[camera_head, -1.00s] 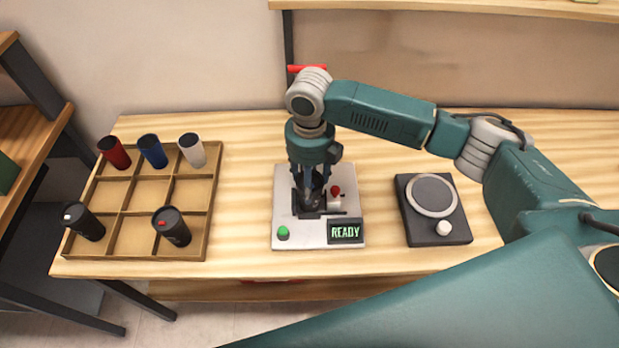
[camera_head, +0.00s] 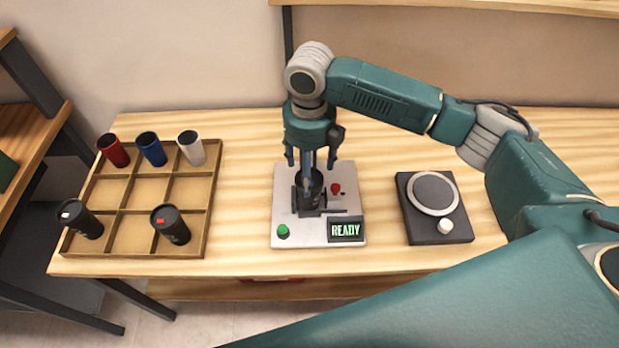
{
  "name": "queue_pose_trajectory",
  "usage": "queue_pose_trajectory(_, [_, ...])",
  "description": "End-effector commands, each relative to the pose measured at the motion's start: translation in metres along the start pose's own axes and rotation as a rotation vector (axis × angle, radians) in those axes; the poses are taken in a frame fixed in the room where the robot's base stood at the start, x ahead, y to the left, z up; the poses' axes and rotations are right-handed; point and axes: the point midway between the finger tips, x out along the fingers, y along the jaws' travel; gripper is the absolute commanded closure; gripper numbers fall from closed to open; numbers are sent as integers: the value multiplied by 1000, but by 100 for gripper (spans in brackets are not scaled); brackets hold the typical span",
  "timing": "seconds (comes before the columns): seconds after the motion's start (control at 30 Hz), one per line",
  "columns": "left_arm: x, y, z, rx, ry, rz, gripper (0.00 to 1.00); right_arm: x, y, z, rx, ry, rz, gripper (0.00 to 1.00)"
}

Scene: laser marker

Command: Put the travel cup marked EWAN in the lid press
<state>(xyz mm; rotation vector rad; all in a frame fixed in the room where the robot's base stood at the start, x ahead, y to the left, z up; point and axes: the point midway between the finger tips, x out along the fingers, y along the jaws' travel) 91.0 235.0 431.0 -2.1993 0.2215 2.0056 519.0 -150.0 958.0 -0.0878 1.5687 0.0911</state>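The lid press (camera_head: 285,210) is a pale block on the table with a green button, a red knob and a display reading READY. A dark travel cup (camera_head: 314,187) stands in its black holder, partly hidden; I cannot read any name on it. My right gripper (camera_head: 311,162) is just above the press and cup, with its fingers spread apart. My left gripper is not in view.
A wooden divided tray (camera_head: 130,246) at the left holds a red cup (camera_head: 113,151), a blue cup (camera_head: 151,149), a white cup (camera_head: 192,148) and two black cups (camera_head: 80,219) (camera_head: 171,224). A dark device with a round plate (camera_head: 432,193) stands right of the press.

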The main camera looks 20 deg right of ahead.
Motion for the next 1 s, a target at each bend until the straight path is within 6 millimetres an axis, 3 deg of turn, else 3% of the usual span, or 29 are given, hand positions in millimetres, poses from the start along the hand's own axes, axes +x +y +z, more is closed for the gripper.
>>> queue_pose_trajectory(0.2, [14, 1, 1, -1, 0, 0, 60, -47, 0, 1, -1, -5, 0, 29])
queue_pose_trajectory(0.4, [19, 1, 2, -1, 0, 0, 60, -75, 0, 1, 1, -2, -1, 29])
queue_pose_trajectory(1.0, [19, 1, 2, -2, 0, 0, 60, -84, 0, 0, 0, 0, 0, 29])
